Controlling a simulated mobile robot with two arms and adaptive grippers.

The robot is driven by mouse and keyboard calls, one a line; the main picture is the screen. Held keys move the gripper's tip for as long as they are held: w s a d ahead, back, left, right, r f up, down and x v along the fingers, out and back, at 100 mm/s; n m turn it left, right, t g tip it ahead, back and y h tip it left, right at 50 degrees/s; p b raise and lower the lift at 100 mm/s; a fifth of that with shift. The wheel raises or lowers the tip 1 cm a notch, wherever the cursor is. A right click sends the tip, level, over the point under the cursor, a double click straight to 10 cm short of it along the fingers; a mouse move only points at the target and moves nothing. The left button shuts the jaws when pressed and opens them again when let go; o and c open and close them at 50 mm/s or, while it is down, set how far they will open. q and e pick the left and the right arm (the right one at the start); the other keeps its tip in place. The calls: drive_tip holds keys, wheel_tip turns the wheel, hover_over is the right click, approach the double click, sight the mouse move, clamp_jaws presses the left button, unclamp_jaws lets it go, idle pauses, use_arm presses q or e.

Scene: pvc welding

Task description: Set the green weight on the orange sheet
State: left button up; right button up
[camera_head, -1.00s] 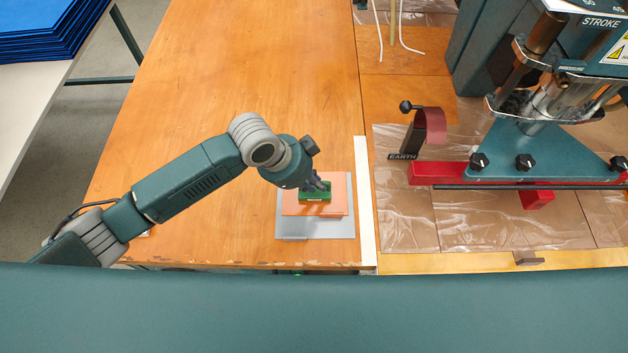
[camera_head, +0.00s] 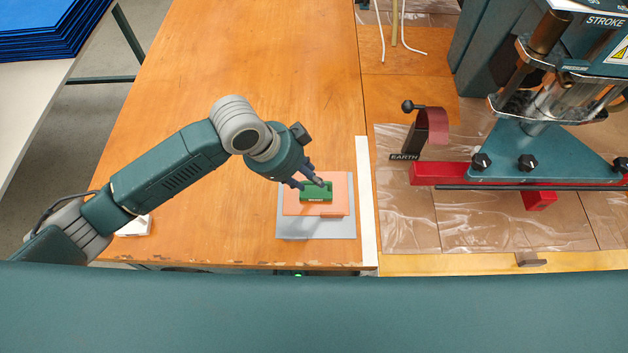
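The green weight (camera_head: 316,194) is a small block lying on the orange sheet (camera_head: 338,184). The orange sheet lies on top of a grey sheet (camera_head: 316,229) near the front edge of the wooden table. My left gripper (camera_head: 309,184) is just above and at the upper left of the weight. Its fingers are spread apart, one near the weight's left end and one over its top, and they do not appear to hold it. My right gripper is not in view.
A white strip (camera_head: 367,210) runs along the table just right of the sheets. Further right stands a welding press (camera_head: 545,150) with a red bar (camera_head: 440,174). A small white object (camera_head: 135,227) lies at the left front. The table beyond my arm is clear.

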use_arm(q)
drive_tip(key=v, duration=0.7)
idle(0.3)
